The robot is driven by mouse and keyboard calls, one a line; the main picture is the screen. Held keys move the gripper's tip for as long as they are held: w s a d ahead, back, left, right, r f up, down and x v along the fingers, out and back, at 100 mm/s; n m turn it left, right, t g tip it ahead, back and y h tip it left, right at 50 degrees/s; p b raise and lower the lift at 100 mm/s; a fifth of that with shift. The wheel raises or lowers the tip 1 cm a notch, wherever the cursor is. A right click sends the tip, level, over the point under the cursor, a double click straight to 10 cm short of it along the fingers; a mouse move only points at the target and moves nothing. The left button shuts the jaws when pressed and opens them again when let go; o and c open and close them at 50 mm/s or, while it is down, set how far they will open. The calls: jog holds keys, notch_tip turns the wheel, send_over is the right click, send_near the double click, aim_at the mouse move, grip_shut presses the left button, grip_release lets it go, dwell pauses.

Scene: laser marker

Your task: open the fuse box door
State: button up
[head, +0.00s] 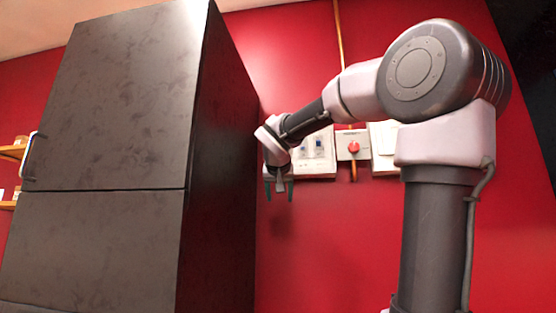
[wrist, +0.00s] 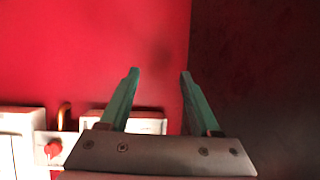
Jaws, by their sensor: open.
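Several white electrical boxes are mounted on the red wall. The left box (head: 318,154) has small blue switches on its front, and the right box (head: 384,146) has a plain pale front, partly behind my arm. I cannot tell for sure which is the fuse box or whether its door is shut. My gripper (head: 279,190) is open and empty, pointing down, in front of the wall just left of the left box. In the wrist view my gripper (wrist: 159,72) has its fingers spread with nothing between them; a white box (wrist: 150,125) is partly hidden behind it.
A tall dark cabinet (head: 110,110) stands close to the left of my gripper; its dark side (wrist: 260,70) fills the right of the wrist view. A box with a red knob (head: 353,147) sits between the white boxes. Bare wall lies below.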

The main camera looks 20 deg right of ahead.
jog(key=w+d+r+m+t+h, duration=0.1)
jog(key=w+r+t+h, duration=0.1)
jog(key=w+r, duration=0.5)
jog(key=w+d+r+t+h, duration=0.1)
jog(key=w+r+t+h, duration=0.1)
jog(key=r, duration=0.9)
jog(key=x, duration=1)
jog(key=shift+w+d+f, duration=0.1)
jog(key=shift+w+f, duration=0.05)
grip_shut()
